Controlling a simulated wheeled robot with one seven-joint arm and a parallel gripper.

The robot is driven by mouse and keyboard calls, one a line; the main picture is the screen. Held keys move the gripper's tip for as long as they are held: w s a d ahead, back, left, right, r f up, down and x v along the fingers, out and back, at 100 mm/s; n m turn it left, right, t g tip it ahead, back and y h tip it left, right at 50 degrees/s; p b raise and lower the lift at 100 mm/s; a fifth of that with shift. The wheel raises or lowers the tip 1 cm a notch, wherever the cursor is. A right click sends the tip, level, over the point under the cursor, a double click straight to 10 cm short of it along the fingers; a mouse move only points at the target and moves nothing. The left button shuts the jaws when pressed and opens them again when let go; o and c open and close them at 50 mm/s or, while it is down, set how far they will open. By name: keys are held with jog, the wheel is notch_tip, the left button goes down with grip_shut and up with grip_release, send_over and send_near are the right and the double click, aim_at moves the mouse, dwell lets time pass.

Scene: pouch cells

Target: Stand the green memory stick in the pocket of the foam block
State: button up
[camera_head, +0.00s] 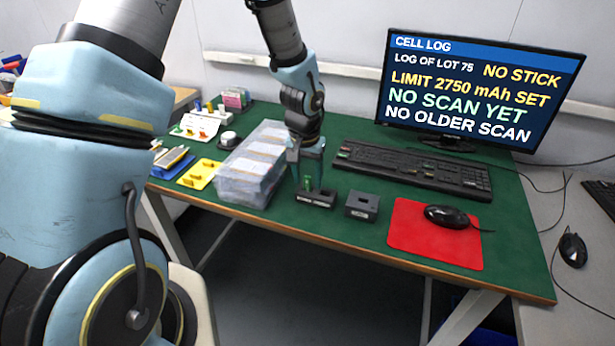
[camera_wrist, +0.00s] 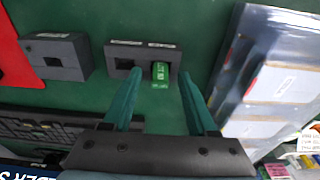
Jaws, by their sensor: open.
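The green memory stick (camera_head: 307,183) stands in one slot of a long dark block (camera_head: 317,199) on the green table. In the wrist view the stick (camera_wrist: 161,73) shows its lettered side, and an empty slot lies left of it in the long block (camera_wrist: 143,51). A shorter dark grey block (camera_head: 362,206) with one empty square pocket stands apart to the right; it also shows in the wrist view (camera_wrist: 72,50). I cannot tell by look which block is foam. My gripper (camera_head: 307,174) is open above the stick, its fingers (camera_wrist: 159,75) either side of it, apart from it.
A clear bin (camera_head: 252,165) of pale packs stands close left of my gripper. A keyboard (camera_head: 410,168) lies behind the blocks; a red mat (camera_head: 430,245) with a mouse (camera_head: 452,216) lies right. The monitor (camera_head: 470,92) reads "NO STICK" and "NO SCAN YET".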

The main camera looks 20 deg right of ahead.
notch_tip(320, 180, up, 11)
jog(key=b, duration=0.2)
jog(key=s+a+r+n, duration=0.1)
jog(key=s+a+n, duration=0.1)
jog(key=a, duration=1.3)
jog(key=s+a+r+n, duration=0.1)
jog(key=a+n, duration=0.4)
jog(key=a, duration=1)
jog(key=shift+s+t+y, duration=0.3)
jog(key=shift+s+y, duration=0.1)
jog(key=shift+s, duration=0.05)
